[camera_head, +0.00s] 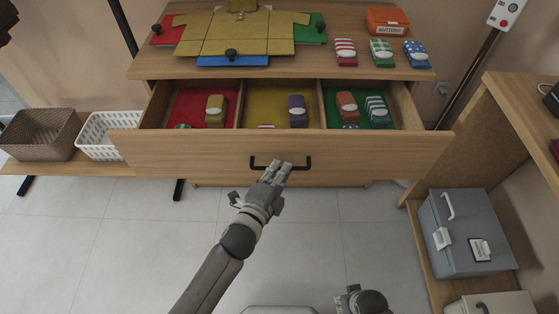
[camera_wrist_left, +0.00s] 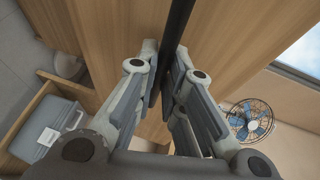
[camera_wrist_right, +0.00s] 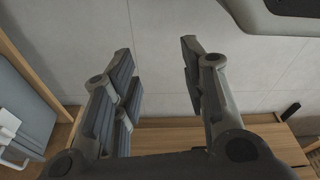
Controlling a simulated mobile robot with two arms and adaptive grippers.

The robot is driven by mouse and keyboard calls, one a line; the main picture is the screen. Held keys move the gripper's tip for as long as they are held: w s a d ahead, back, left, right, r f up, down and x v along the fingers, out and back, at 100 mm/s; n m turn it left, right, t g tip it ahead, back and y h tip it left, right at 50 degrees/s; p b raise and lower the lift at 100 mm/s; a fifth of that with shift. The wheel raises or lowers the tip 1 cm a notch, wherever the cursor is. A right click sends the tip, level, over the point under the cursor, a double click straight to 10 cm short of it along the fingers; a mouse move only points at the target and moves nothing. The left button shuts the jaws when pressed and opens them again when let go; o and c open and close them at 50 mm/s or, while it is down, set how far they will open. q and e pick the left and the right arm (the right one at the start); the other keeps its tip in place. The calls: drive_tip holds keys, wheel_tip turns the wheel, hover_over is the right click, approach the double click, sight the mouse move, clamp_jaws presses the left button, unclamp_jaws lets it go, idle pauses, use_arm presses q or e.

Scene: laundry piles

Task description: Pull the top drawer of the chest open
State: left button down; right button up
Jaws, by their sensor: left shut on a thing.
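The wooden chest's top drawer (camera_head: 200,148) stands open, pulled out towards me. Its inside shows red, yellow and green compartments holding folded items. A black bar handle (camera_head: 302,162) is on the drawer front; it also shows in the left wrist view (camera_wrist_left: 178,25). My left gripper (camera_head: 278,167) is at the handle's middle, and in the left wrist view its fingers are closed on the black bar. My right gripper (camera_head: 349,292) is low at the bottom of the head view, away from the chest. In the right wrist view its fingers (camera_wrist_right: 160,65) are apart with nothing between them.
A folding board (camera_head: 240,32) and several folded items lie on the chest top, with an orange box (camera_head: 387,21). A brown basket (camera_head: 40,134) and a white basket (camera_head: 98,135) stand at left. A grey box (camera_head: 465,230) is on the right shelf. The floor before the chest is clear.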

use_arm(q)
drive_tip(key=shift+s, duration=0.75)
use_arm(e)
drive_tip(key=shift+s+f, duration=0.55)
drive_tip(key=shift+s, duration=0.2)
use_arm(q)
drive_tip(key=c, duration=1.5)
unclamp_jaws()
use_arm(e)
drive_tip(key=shift+d, duration=0.1)
drive_tip(key=shift+w, duration=0.1)
use_arm(q)
drive_tip(key=v, duration=1.2)
